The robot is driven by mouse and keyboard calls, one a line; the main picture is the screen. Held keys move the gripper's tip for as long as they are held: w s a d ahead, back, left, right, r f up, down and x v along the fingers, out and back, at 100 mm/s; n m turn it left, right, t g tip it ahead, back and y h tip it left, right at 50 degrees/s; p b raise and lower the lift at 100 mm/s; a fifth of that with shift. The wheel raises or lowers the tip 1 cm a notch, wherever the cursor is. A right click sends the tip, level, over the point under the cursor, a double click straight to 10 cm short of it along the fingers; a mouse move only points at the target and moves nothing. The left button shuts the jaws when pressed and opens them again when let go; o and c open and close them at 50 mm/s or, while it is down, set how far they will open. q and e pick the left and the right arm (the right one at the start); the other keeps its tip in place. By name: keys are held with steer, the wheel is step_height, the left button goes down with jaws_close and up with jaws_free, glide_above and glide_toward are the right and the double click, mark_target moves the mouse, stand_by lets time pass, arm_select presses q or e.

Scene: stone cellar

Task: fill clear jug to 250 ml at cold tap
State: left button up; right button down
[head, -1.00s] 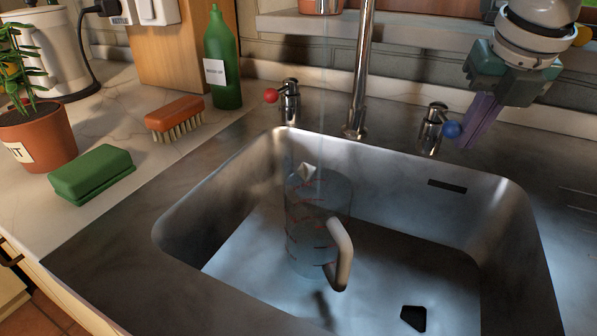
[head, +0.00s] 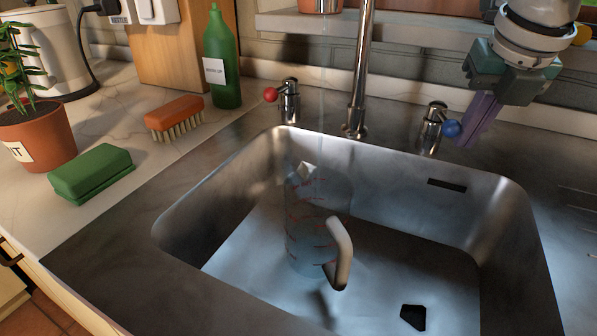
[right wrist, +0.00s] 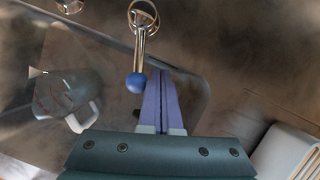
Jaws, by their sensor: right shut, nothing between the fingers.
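The clear jug (head: 305,240) stands upright in the sink, with red marks on its wall and a pale handle (head: 341,255) to the right. The water level against the marks cannot be read. The blue-knobbed tap (head: 433,128) is at the sink's back right. My right gripper (head: 466,144) is shut and empty just right of the blue knob (head: 452,129). In the right wrist view its fingers (right wrist: 160,88) are close beside the blue knob (right wrist: 136,83). My left gripper is not in view.
A red-knobbed tap (head: 288,100) stands left of the spout. A green bottle (head: 222,60), orange brush (head: 174,112), green sponge (head: 92,173) and potted plant (head: 38,135) stand on the left counter. The sink (head: 400,265) is open around the jug.

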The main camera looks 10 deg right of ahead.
steer(key=shift+a, duration=0.1)
stand_by(0.3)
steer(key=shift+w+a, duration=0.25)
steer(key=shift+a, duration=0.65)
steer(key=r+p, duration=0.5)
steer(key=r, duration=0.2)
steer(key=shift+s+d+p, duration=0.15)
steer(key=shift+d+p, duration=0.1)
steer(key=shift+p, duration=0.15)
